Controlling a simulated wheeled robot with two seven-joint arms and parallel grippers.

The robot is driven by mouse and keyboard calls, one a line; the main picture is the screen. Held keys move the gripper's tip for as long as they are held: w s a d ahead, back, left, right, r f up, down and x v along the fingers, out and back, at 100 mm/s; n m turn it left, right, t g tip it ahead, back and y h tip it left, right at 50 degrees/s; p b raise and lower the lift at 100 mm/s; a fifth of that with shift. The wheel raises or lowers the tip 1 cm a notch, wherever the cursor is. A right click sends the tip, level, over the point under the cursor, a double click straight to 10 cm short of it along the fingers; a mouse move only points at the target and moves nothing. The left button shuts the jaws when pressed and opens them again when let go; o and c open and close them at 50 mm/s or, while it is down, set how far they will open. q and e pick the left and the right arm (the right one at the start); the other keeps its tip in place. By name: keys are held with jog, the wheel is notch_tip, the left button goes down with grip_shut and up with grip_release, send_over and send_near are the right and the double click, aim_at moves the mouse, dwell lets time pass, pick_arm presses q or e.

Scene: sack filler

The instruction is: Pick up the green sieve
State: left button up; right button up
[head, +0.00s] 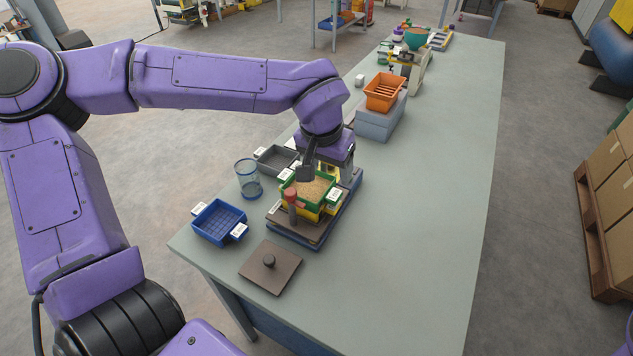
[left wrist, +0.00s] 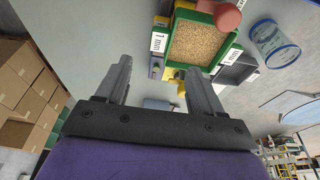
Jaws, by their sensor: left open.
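The green sieve (head: 318,206) is a square frame with tan grain in it, on top of a yellow sieve (head: 308,213) on the shaker-like stand at the table's near left. In the left wrist view the green sieve (left wrist: 190,63) is at the upper right, with white "1 mm" labels on its sides. My left gripper (head: 325,173) is at the sieve's far side, fingers apart. In the left wrist view the left gripper (left wrist: 158,82) is open and empty, with the sieve beyond and right of the fingertips. Contact with the sieve cannot be told. My right gripper is not in view.
A red-topped post (head: 291,196) stands at the sieve's near-left side. A blue sieve (head: 220,222), a glass jar (head: 248,179), a grey tray (head: 277,159) and a dark lid (head: 270,267) surround the stand. The table's right side is clear.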

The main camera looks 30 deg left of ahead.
aim_at(333, 193)
pick_arm(q)
jog(key=x, duration=0.9)
jog(key=shift+f+p, duration=0.15)
jog(key=shift+p, duration=0.2)
grip_shut()
